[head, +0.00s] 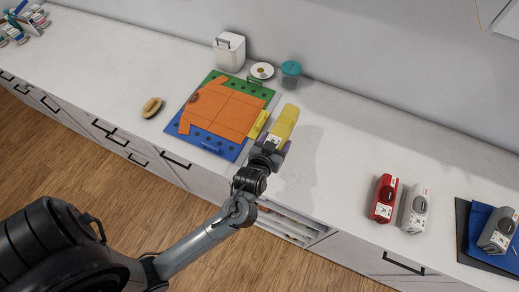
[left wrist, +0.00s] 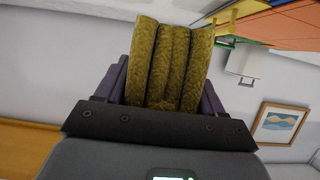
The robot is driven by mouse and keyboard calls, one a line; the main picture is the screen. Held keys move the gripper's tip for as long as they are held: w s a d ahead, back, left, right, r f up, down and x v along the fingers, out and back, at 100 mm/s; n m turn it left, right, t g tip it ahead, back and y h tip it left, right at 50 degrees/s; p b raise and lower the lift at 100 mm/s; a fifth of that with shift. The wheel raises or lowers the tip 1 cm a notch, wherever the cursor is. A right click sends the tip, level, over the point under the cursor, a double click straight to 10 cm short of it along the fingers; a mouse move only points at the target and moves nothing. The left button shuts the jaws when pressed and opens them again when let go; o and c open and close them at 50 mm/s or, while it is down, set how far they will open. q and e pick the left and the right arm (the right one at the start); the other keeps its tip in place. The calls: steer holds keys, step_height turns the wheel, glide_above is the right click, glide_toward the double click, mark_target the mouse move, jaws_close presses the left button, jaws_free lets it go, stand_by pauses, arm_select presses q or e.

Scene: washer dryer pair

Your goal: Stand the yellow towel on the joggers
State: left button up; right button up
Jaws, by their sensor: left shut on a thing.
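The yellow towel (head: 284,122) is a rolled or folded bundle, held upright above the counter just right of the coloured board. My left gripper (head: 276,145) is shut on its lower end. In the left wrist view the towel (left wrist: 168,62) shows as several thick ribbed folds between the jaws (left wrist: 165,92). An orange garment (head: 225,107) lies flat on the board. A folded blue cloth (head: 481,222) lies at the far right, partly under a grey container. I cannot tell for certain which of these is the joggers. My right gripper is not in view.
The green, blue and yellow board (head: 228,152) lies on the white counter. A white canister (head: 229,52), small dish (head: 262,71) and teal-lidded jar (head: 290,73) stand behind. A brush (head: 152,107) lies left. Red (head: 383,198) and grey (head: 415,210) containers stand right, with clear counter before them.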

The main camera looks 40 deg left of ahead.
arm_select(q)
steer(key=s+a+f, duration=0.3)
steer(key=a, duration=0.1)
steer(key=shift+a, duration=0.1)
steer(key=shift+f, duration=1.95)
steer(key=shift+f+b, duration=0.15)
steer(key=shift+b, duration=0.15)
steer(key=o, duration=1.3)
